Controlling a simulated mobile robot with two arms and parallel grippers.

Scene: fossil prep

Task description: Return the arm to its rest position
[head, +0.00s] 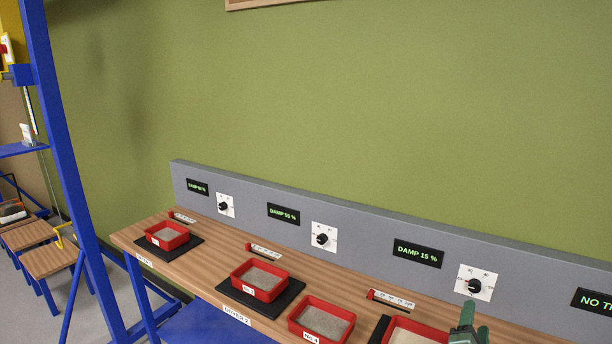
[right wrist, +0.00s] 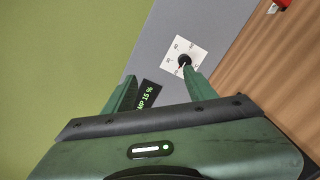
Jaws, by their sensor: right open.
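My right gripper (head: 469,326) is at the lower right of the head view, in front of the third dial (head: 475,286) on the grey panel. In the right wrist view its two green fingers (right wrist: 156,92) are spread apart with nothing between them. The same dial (right wrist: 184,61) shows just beyond the fingertip on the right, and the "DAMP 15 %" display (right wrist: 145,97) lies behind the fingers. I cannot tell from these views whether a finger touches the dial. My left gripper is not in view.
Red trays of sand (head: 260,281) stand on the wooden bench (head: 205,256), some on black pads. The grey panel (head: 365,236) with displays and dials runs along its back. A blue frame post (head: 66,170) rises at the left.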

